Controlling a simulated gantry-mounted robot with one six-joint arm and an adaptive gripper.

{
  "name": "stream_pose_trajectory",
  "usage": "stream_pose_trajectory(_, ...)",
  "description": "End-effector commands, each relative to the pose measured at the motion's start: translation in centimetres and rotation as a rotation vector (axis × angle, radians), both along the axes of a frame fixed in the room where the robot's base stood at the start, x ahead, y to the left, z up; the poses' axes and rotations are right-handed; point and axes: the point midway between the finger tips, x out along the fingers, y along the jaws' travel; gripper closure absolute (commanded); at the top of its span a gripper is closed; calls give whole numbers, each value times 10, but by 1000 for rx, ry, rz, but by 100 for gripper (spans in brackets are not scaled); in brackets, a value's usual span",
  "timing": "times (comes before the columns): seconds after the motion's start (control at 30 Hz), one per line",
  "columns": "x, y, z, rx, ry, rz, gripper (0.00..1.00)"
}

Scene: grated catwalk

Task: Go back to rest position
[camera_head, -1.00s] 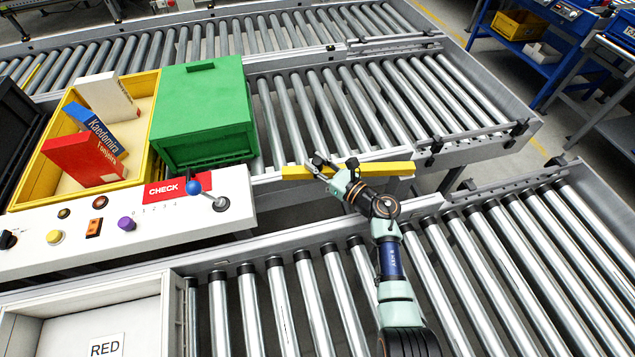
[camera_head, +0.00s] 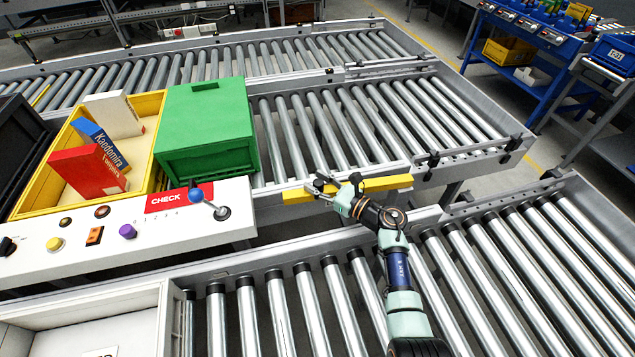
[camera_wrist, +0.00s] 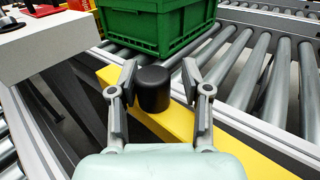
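My gripper (camera_head: 322,184) is near the yellow bar (camera_head: 384,183) along the conveyor's near edge. In the wrist view my gripper (camera_wrist: 162,90) has its two fingers spread apart, with a black cylindrical knob (camera_wrist: 153,88) showing between them and a gap at each side. The yellow bar (camera_wrist: 178,122) runs beneath the fingers. I cannot tell whether a finger touches the knob. My arm reaches up from the lower right of the head view.
A green crate (camera_head: 207,130) stands on the rollers, left of my gripper. A yellow bin (camera_head: 50,180) holds several boxes. A white control panel (camera_head: 75,238) carries buttons and a blue-knobbed lever (camera_head: 197,195). Roller conveyors (camera_head: 330,310) lie around the arm.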

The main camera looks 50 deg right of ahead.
Motion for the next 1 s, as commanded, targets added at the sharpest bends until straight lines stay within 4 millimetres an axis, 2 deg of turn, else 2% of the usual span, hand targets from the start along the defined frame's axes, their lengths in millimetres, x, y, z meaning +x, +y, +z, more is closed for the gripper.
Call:
stream_pose_trajectory(0.83, 1, 0, 2, 1, -4, -2, 42)
stream_pose_trajectory(0.93, 11, 4, 22, 43, -58, -36, 42)
stream_pose_trajectory(1.0, 23, 10, 52, 124, -147, -86, 42)
